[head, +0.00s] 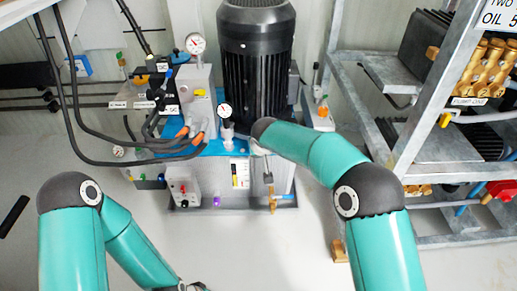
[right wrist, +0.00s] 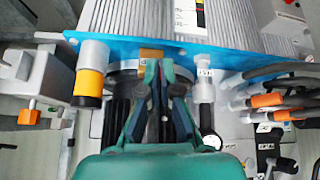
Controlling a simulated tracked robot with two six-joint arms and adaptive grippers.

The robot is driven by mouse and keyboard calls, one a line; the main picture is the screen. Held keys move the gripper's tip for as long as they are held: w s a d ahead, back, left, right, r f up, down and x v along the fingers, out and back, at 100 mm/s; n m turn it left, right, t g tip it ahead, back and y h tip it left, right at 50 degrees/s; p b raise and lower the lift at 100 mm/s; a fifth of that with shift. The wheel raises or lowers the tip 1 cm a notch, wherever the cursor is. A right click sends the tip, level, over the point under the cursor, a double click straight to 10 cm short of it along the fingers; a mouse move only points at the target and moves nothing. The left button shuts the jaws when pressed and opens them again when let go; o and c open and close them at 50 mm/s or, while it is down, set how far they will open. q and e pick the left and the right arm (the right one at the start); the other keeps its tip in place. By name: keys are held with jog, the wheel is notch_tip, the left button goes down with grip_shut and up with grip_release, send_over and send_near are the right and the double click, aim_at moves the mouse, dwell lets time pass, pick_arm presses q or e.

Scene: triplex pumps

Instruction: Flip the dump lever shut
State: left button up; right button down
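I cannot pick out the dump lever for certain in either view. The hydraulic unit (head: 212,180), with a blue top plate and a black finned motor (head: 255,65), stands at the centre of the head view. My left gripper (head: 192,286) is only partly in view at the bottom edge.
Two round gauges (head: 196,43) (head: 224,110) and black hoses (head: 75,100) are on the left side. A brass fitting (head: 273,200) is at the unit's front right. A grey metal frame (head: 445,90) stands to the right. The floor in front (head: 270,250) is mostly clear.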

jog(key=w+v, duration=0.1)
jog(key=v, duration=1)
jog(key=shift+s+r, duration=0.15)
jog(key=shift+r, duration=0.3)
jog(key=shift+d, duration=0.15)
